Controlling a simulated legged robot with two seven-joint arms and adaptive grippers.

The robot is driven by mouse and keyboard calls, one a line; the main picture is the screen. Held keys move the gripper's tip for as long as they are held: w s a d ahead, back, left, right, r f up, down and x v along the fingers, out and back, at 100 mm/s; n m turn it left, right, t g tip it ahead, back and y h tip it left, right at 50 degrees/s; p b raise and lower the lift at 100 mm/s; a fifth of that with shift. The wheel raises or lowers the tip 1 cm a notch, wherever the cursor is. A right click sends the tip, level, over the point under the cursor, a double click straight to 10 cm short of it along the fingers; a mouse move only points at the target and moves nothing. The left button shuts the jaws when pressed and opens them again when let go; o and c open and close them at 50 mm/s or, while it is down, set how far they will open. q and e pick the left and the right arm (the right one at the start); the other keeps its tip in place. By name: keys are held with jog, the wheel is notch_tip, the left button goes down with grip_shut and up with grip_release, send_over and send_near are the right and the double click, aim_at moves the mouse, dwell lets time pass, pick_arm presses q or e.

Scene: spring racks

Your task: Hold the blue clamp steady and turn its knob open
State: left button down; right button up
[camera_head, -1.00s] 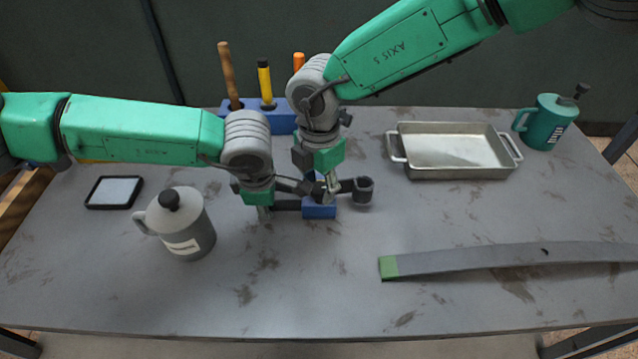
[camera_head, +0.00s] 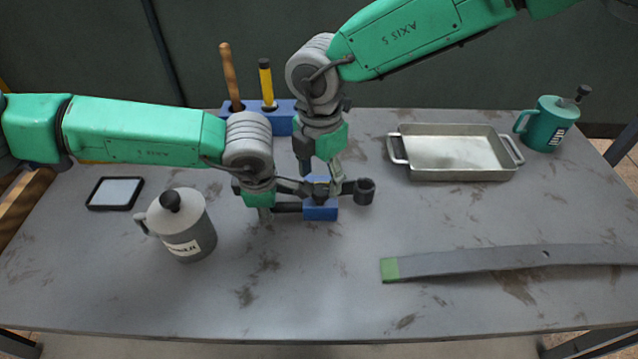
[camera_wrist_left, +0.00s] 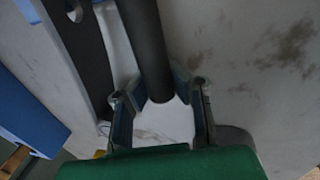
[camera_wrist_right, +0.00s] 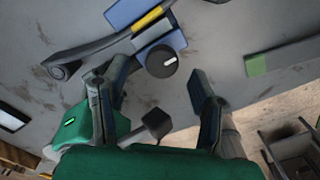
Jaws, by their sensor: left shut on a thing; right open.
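The blue clamp (camera_head: 320,211) lies mid-table, with a blue body and dark bars ending in a round socket (camera_head: 364,190). Its dark round knob with a white mark (camera_wrist_right: 155,66) shows in the right wrist view. In the head view the knob is hard to make out beneath my right gripper. My left gripper (camera_head: 268,208) is shut on a dark bar of the clamp, left of the blue body; that bar (camera_wrist_left: 148,45) runs between its fingers in the left wrist view. My right gripper (camera_head: 322,170) is open above the clamp; its fingers (camera_wrist_right: 160,86) are spread, with the knob ahead between them.
A grey lidded mug (camera_head: 187,240) stands at left, near a black-framed panel (camera_head: 115,193). A blue tool block (camera_head: 283,122) is behind. A metal tray (camera_head: 455,175), a teal mug (camera_head: 546,128) and a long grey strip (camera_head: 470,262) are right. The front middle is clear.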

aim_at(319, 188)
pick_arm(q)
jog(key=shift+r, duration=0.1)
pick_arm(e)
notch_tip(319, 188, up, 9)
jog(key=shift+w+a, duration=0.1)
dwell(0.3)
pick_arm(q)
jog(key=c, duration=1.5)
grip_release()
